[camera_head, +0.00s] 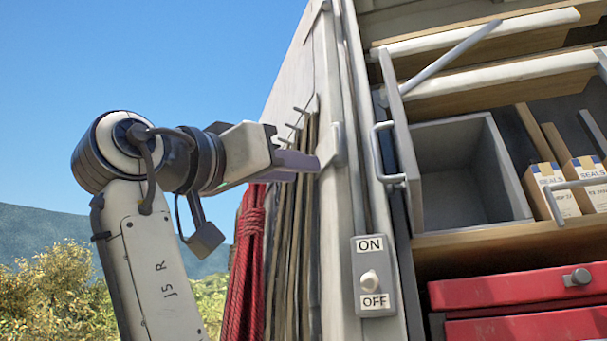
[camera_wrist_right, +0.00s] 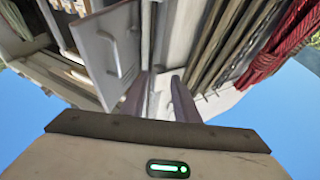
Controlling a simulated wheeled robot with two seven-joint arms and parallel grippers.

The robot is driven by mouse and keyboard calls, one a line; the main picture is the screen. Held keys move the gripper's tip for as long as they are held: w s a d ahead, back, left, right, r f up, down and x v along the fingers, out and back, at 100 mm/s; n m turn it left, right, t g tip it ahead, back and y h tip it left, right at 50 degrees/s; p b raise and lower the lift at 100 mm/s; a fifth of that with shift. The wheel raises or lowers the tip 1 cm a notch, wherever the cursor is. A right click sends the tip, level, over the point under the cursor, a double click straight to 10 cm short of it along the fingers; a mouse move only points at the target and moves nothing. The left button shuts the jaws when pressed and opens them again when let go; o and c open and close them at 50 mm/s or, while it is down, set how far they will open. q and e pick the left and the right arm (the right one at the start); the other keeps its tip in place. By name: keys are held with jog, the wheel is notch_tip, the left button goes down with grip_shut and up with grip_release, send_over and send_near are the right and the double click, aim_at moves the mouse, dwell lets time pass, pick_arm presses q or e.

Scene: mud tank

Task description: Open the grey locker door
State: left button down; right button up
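The grey locker door (camera_head: 401,150) stands swung out from its compartment and shows almost edge-on in the head view. Its bar handle (camera_head: 379,153) is on the door's left face. The open grey locker (camera_head: 487,170) to its right looks empty. My right gripper (camera_head: 316,163) is left of the door and handle, apart from both, near the cabinet's corner. In the right wrist view the door (camera_wrist_right: 98,66) and handle (camera_wrist_right: 109,52) lie up and left of my right gripper (camera_wrist_right: 158,88). Its fingers are apart with nothing held between them. My left gripper is out of view.
An ON/OFF switch panel (camera_head: 373,277) is on the post below the handle. Coiled red rope (camera_head: 246,245) and hanging poles (camera_head: 294,230) are below my right gripper. Red drawers (camera_head: 515,289) and SEALS boxes (camera_head: 552,190) are at the right. Open sky is at the left.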

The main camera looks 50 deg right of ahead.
jog(key=shift+w+a+f, duration=0.35)
jog(key=shift+w+a, duration=0.1)
jog(key=shift+a, duration=0.2)
jog(key=b+v, duration=0.1)
jog(key=v, duration=0.9)
dwell(0.5)
